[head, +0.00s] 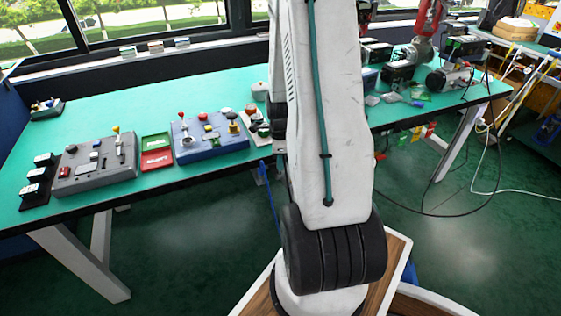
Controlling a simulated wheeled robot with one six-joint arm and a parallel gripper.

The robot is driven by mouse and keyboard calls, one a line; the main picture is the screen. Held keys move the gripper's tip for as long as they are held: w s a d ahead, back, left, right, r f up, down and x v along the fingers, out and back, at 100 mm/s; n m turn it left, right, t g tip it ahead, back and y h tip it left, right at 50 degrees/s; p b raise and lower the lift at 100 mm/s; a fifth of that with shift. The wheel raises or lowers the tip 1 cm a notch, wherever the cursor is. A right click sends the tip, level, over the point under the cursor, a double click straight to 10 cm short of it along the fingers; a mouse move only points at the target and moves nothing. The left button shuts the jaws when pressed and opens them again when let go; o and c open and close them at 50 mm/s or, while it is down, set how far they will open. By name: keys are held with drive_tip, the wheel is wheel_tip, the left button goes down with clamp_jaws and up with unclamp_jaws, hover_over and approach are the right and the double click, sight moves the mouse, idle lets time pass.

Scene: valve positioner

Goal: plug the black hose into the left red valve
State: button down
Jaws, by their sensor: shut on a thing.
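My white arm fills the middle of the head view and runs up out of the top edge. My gripper does not show, so what it holds cannot be seen. A thin black hose or cable (450,214) hangs in a loop below the right part of the table; I cannot tell whether it is the task's hose. A red part (432,17) rises above a grey device (421,50) at the back right. I cannot make out the left red valve with certainty, and my arm hides part of the table.
A long green table (105,118) stands under the windows. It bears a grey control box (97,168), a blue control box (208,140), a red and green tray (156,152) and black devices at the right. A white cable (497,160) lies toward the right shelf. The back-left tabletop is mostly clear.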

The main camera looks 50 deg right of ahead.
drive_tip(key=shift+r, duration=1.7)
drive_tip(key=shift+s+a, duration=0.1)
